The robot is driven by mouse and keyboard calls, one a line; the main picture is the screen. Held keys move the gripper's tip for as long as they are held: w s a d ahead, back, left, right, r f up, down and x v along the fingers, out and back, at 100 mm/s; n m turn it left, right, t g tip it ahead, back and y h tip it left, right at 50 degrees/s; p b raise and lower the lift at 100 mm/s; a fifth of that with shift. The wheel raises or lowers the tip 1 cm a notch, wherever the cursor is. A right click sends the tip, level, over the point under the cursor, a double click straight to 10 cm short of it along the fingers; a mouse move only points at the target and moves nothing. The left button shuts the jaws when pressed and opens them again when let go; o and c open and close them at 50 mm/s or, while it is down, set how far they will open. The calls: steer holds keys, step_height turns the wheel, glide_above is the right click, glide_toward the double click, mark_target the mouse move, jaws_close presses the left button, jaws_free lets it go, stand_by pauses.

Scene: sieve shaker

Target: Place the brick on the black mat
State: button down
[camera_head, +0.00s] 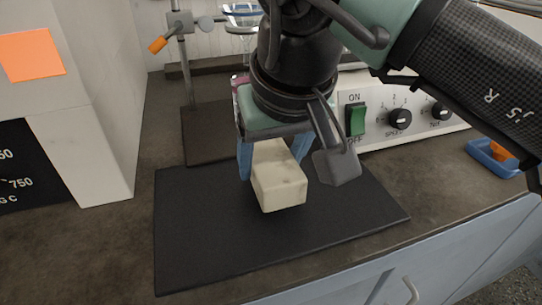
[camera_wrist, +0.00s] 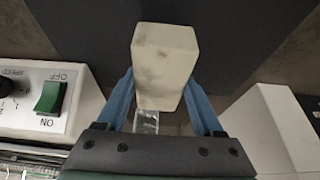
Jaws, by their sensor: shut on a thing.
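The brick (camera_head: 279,181) is a cream-white block with faint grey smudges. My gripper (camera_head: 271,170) has its two blue fingers on either side of it and is shut on it. In the head view the brick is over the middle of the black mat (camera_head: 210,240). I cannot tell whether its underside touches the mat or hangs slightly above it. In the wrist view the brick (camera_wrist: 165,62) sits between the blue fingers (camera_wrist: 160,95), with the dark mat (camera_wrist: 230,25) behind it. The brick's far end is partly hidden by my gripper in the head view.
A white device with a green switch (camera_head: 355,119) and knobs stands behind the mat's right side. A stand with a metal rod (camera_head: 187,70) and glassware is at the back. A white box (camera_head: 100,110) is at left. A blue tray (camera_head: 495,157) lies at right.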

steer(key=shift+f, duration=1.05)
steer(key=shift+f+b, duration=0.25)
steer(key=shift+b, duration=0.1)
steer(key=shift+c, duration=0.2)
jaws_free()
steer(key=shift+r+p, duration=0.4)
steer(key=shift+r, duration=0.15)
steer(key=p+v, duration=0.3)
steer(key=v, duration=0.8)
steer(key=shift+s+d+r+p, duration=0.1)
steer(key=shift+s+r+p, duration=0.1)
steer(key=shift+p, duration=0.2)
